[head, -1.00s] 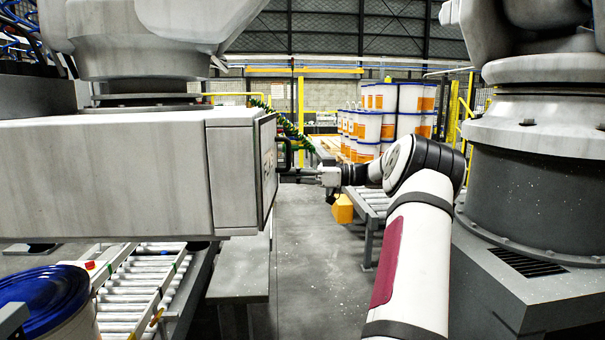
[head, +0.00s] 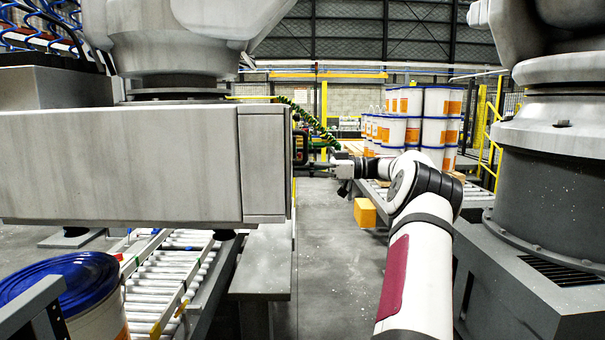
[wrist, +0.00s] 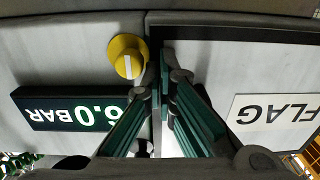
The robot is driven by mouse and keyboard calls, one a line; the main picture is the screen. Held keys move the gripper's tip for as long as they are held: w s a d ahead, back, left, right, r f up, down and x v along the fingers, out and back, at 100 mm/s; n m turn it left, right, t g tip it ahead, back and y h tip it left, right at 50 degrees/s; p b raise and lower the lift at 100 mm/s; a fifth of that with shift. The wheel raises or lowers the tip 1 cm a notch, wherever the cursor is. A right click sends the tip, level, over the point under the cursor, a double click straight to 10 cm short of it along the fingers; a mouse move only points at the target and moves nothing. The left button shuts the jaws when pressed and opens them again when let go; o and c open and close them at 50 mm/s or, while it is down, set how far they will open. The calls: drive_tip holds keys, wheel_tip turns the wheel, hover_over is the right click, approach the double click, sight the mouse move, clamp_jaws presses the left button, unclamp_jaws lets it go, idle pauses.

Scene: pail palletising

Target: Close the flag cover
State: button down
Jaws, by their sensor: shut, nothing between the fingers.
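In the wrist view, a pale panel with a dark frame (wrist: 225,33) carries an upside-down white "FLAG" label (wrist: 275,122) on the right. I take it for the flag cover or its place; how far it stands open I cannot tell. My gripper (wrist: 166,88) is shut and empty, its green-padded fingers meeting at the frame's left edge. Whether they touch it is unclear. In the head view, my gripper (head: 318,164) is at the right end of the big grey cabinet (head: 120,165), next to a dark loop-shaped part (head: 300,147). The cabinet's labelled face is edge-on there.
A yellow knob (wrist: 126,57) and a lit "6.0 BAR" display (wrist: 72,109) lie left of the fingers. A blue-lidded pail (head: 75,290) and roller conveyor (head: 170,270) are at lower left. A dark robot pedestal (head: 545,190) stands right. Floor between is open.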

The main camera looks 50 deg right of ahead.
drive_tip(key=shift+w+a, duration=0.1)
drive_tip(key=shift+a, duration=0.1)
drive_tip(key=v, duration=0.8)
drive_tip(key=shift+w, duration=0.1)
